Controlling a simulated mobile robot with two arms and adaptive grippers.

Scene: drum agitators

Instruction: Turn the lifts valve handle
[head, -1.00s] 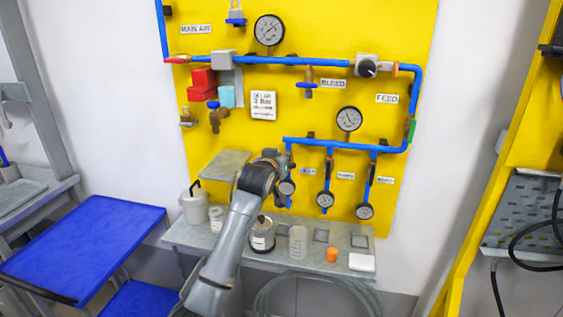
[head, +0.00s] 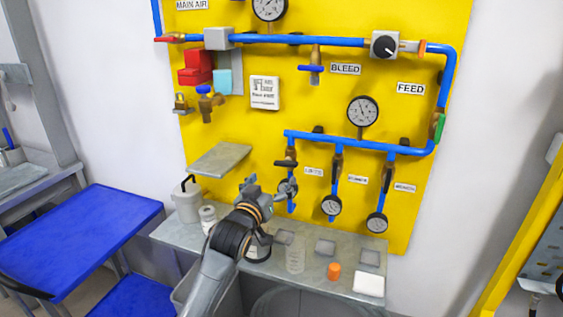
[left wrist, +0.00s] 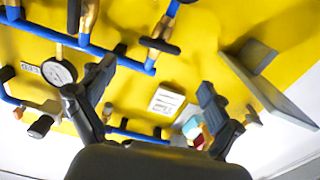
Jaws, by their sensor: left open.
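The lifts valve is on the leftmost of three blue drop pipes under the header, left of a small label that appears to read LIFTS (head: 314,171). Its dark handle (head: 285,163) lies crosswise in the head view. In the left wrist view the dark handle (left wrist: 158,45) sits on a brass body beyond the fingers. My left gripper (head: 270,187) is open and empty, just below and left of the handle. Its spread fingers (left wrist: 157,85) show in the left wrist view, apart from the handle. The gauge below the valve is partly hidden by the gripper. My right gripper is not in view.
A flat grey shelf (head: 220,159) juts from the yellow board left of the valve. Below, a grey bench (head: 168,237) holds a pot (head: 187,202), jars and an orange cap (head: 334,271).

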